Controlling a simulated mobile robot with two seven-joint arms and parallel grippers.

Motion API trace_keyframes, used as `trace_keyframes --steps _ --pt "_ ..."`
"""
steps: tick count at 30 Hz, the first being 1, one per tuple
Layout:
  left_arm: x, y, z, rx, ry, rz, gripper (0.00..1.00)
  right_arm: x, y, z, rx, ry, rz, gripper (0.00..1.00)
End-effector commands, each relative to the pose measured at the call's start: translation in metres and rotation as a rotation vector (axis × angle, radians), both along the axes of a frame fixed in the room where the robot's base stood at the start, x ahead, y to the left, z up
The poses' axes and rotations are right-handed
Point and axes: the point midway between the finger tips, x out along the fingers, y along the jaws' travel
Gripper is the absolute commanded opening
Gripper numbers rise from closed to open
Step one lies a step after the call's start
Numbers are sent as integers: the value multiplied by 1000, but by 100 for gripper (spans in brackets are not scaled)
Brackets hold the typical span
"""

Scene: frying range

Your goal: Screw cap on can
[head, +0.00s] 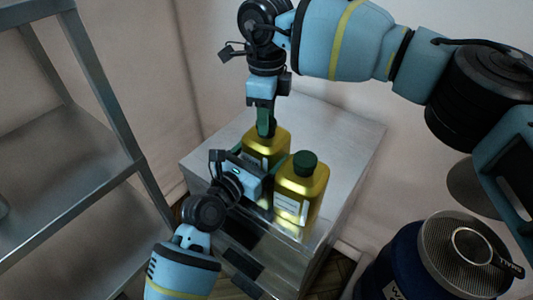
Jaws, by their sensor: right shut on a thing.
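Two golden-yellow cans stand upright on a metal cabinet top. The rear can (270,140) is partly hidden by both grippers. The front can (302,187) has a white label and a dark green cap (305,161) on it. My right gripper (266,130) points down over the rear can's top and is shut on a dark cap, mostly hidden by the fingers. I cannot tell whether that cap touches the neck. My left gripper (256,169) is at the near side of the rear can, its fingers beside the body; their grip is unclear.
The metal cabinet (352,145) has free top behind and right of the cans. A metal shelf rack (110,170) stands at left. A blue drum (400,262) with a mesh strainer (462,250) on top is at lower right.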

Motion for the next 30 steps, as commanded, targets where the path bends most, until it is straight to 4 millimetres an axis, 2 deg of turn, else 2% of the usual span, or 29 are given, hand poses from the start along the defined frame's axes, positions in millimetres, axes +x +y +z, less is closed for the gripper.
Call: trace_keyframes --steps 1,6,7,17,23,30 --pt "0 0 -1 0 2 0 21 0 0 0 0 1 1 40" --pt "0 0 -1 0 2 0 21 0 0 0 0 1 1 63" --pt "0 0 -1 0 2 0 21 0 0 0 0 1 1 65" --pt "0 0 -1 1 2 0 21 0 0 3 0 0 0 65" --pt "0 0 -1 1 2 0 21 0 0 30 0 -2 0 65" --pt "0 0 -1 1 2 0 21 0 1 78 1 -2 -1 65"
